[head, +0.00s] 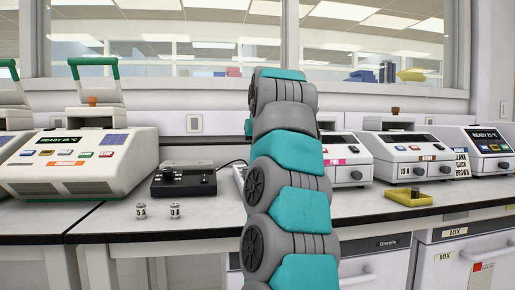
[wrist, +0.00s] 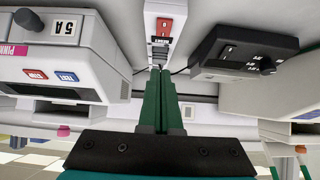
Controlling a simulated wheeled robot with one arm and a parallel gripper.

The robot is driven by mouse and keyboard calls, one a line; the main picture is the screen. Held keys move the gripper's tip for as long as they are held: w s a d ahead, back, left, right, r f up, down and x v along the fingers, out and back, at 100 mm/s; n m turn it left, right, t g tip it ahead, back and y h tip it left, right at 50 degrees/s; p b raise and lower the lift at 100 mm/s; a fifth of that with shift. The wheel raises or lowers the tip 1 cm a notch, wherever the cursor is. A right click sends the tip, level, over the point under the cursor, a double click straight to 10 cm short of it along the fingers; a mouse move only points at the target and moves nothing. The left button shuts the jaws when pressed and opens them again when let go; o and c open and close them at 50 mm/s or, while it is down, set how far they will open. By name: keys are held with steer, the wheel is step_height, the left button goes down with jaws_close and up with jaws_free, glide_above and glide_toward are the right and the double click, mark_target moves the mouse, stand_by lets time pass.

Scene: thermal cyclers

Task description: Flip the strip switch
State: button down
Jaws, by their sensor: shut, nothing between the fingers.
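The power strip (wrist: 155,62) is a narrow white bar in the upper middle of the wrist view. Its red rocker switch (wrist: 165,27) sits near the top of that view, with a dark socket area below it. My gripper (wrist: 158,70) has its dark green fingers together and empty, pointing toward the strip, with their tips just below the red switch in the picture. I cannot tell whether the tips touch the strip. In the head view my arm hides the gripper and most of the strip; a pale end of it (head: 239,172) shows left of the arm.
A black box (head: 183,180) with a cable stands left of the strip, also seen in the wrist view (wrist: 245,48). A white cycler (head: 349,160) stands close on the right.

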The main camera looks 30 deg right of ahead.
steer(key=x, duration=0.5)
steer(key=shift+f, duration=0.1)
steer(key=shift+s+a+f+b, duration=0.1)
steer(key=shift+f+b, duration=0.2)
steer(key=shift+f, duration=0.25)
steer(key=shift+w+f, duration=0.2)
steer(key=shift+f, duration=1)
steer(key=shift+w+f+b, duration=0.1)
steer(key=shift+f+b, duration=0.2)
steer(key=shift+b, duration=0.05)
steer(key=shift+w+r, duration=0.1)
steer(key=shift+w+d+r+p, duration=0.15)
steer(key=shift+w+d+p, duration=0.15)
steer(key=shift+p, duration=0.3)
steer(key=shift+w+p, duration=0.3)
steer(key=shift+w, duration=0.1)
